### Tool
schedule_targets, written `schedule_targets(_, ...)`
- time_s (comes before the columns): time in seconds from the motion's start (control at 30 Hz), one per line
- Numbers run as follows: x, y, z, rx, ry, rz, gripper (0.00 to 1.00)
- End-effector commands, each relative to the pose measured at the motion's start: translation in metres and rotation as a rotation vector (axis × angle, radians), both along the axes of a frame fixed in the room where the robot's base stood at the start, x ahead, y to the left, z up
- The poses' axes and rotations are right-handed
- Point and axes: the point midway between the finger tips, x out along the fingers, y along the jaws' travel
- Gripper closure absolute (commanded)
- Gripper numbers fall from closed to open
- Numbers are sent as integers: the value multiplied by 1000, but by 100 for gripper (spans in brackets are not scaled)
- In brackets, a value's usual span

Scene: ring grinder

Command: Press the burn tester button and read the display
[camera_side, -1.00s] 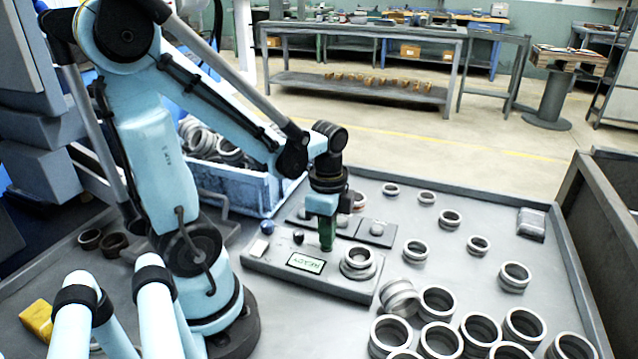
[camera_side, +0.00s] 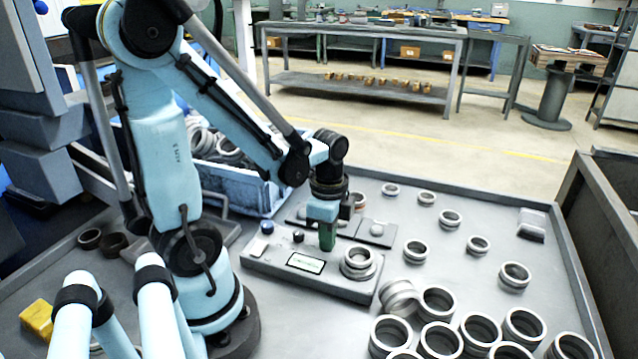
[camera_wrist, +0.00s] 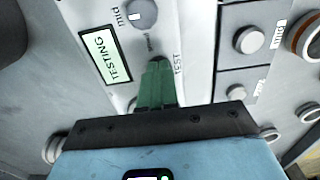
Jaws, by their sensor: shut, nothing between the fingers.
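The burn tester (camera_side: 270,262) is a grey box on the bench in the side view. Its display (camera_wrist: 106,56) reads "TESTING" in the wrist view; in the side view the display (camera_side: 305,263) is lit but its text is too small to read. A dark round button (camera_wrist: 161,66) beside the "TEST" label sits at the tips of my gripper (camera_wrist: 156,75). The green fingers are shut together and empty, over the button and seemingly touching it. In the side view my gripper (camera_side: 327,246) points straight down onto the tester. A metal ring (camera_side: 358,258) rests on the tester's right end.
A knob (camera_wrist: 141,14) is near the display. Two panels with grey buttons (camera_wrist: 249,38) lie behind the tester. Several loose rings (camera_side: 437,303) cover the bench at the right and front. A blue bin (camera_side: 236,188) of rings stands behind.

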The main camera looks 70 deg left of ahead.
Motion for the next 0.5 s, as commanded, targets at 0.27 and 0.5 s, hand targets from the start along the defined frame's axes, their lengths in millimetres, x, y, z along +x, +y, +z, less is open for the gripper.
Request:
schedule_targets(0.27, 1, 0, 25, -1, 1, 1, 100)
schedule_targets(0.5, 1, 0, 53, -4, 8, 0, 100)
